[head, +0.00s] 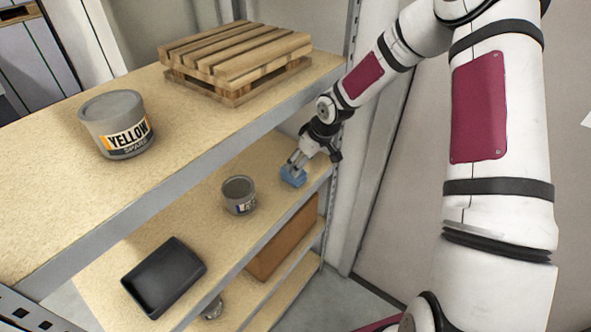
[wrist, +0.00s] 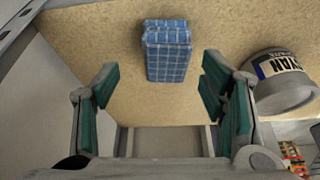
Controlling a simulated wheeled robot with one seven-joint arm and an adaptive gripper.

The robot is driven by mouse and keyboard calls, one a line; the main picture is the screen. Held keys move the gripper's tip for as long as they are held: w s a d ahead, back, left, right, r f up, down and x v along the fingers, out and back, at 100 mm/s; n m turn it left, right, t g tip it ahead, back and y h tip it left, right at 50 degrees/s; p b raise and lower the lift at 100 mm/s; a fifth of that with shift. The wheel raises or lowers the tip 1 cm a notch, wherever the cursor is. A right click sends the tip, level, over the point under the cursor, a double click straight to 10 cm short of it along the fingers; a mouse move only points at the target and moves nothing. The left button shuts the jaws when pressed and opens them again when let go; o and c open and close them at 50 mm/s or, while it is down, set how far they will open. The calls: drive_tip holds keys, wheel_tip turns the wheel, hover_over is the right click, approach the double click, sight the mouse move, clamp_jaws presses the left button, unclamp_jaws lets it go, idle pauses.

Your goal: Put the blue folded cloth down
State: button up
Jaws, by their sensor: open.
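The blue folded cloth (wrist: 167,52) has a checked pattern and lies on the shelf board in the wrist view. In the head view the cloth (head: 293,176) is on the middle shelf, near its right end. My gripper (wrist: 160,85) is open in the wrist view, with green-padded fingers spread wide to either side. The cloth lies ahead of the fingertips, between their lines, and no finger touches it in that view. In the head view my gripper (head: 297,160) is right at the cloth and hides part of it.
A grey tin labelled CYAN (wrist: 285,85) stands right of the gripper; it shows left of the cloth in the head view (head: 239,195). A black tray (head: 163,277) is farther left. The upper shelf holds a YELLOW tin (head: 117,125) and a wooden pallet (head: 235,60); its edge overhangs the middle shelf.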

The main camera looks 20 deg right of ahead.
drive_tip(key=v, duration=0.5)
drive_tip(key=shift+s, duration=0.1)
idle(0.3)
